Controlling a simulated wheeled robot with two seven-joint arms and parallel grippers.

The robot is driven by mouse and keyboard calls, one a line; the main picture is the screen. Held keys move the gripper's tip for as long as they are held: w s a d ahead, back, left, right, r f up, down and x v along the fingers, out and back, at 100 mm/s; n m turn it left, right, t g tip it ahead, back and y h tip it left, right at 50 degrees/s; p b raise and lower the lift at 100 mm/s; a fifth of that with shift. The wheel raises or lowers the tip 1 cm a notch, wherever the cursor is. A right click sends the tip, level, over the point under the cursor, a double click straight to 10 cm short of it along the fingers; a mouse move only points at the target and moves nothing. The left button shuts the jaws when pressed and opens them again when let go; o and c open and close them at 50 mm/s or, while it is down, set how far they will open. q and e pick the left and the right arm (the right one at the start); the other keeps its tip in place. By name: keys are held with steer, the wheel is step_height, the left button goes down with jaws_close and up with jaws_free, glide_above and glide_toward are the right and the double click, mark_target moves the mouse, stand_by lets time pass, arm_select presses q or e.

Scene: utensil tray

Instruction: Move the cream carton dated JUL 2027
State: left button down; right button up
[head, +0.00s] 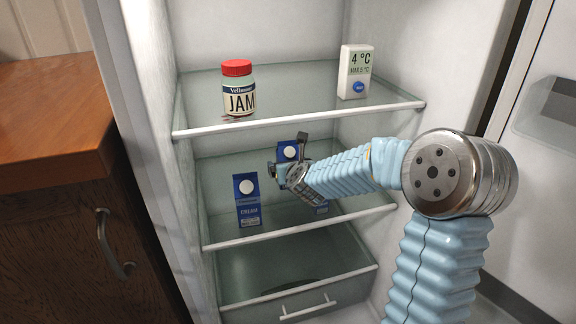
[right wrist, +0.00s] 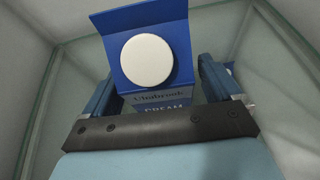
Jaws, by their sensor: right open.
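A blue cream carton (head: 247,212) with a white round cap stands upright at the left of the middle fridge shelf. Another blue carton (head: 288,150) with a white cap shows behind my right gripper (head: 287,161). A blue piece (head: 321,209) shows below my right arm; most of it is hidden. In the right wrist view, a blue carton (right wrist: 183,58) lettered CREAM stands between the fingers of my open right gripper (right wrist: 160,85), with gaps visible beside it. No date is readable on any carton. My left gripper is out of view.
A jam jar (head: 238,92) with a red lid and a white thermometer display (head: 355,72) reading 4 °C stand on the upper glass shelf (head: 300,115). The middle shelf's front edge (head: 300,228) and side walls bound the space. A drawer (head: 300,300) is below.

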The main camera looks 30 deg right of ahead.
steer(key=shift+w+d+f, duration=0.1)
steer(key=shift+w+f, duration=0.05)
steer(key=shift+w, duration=0.15)
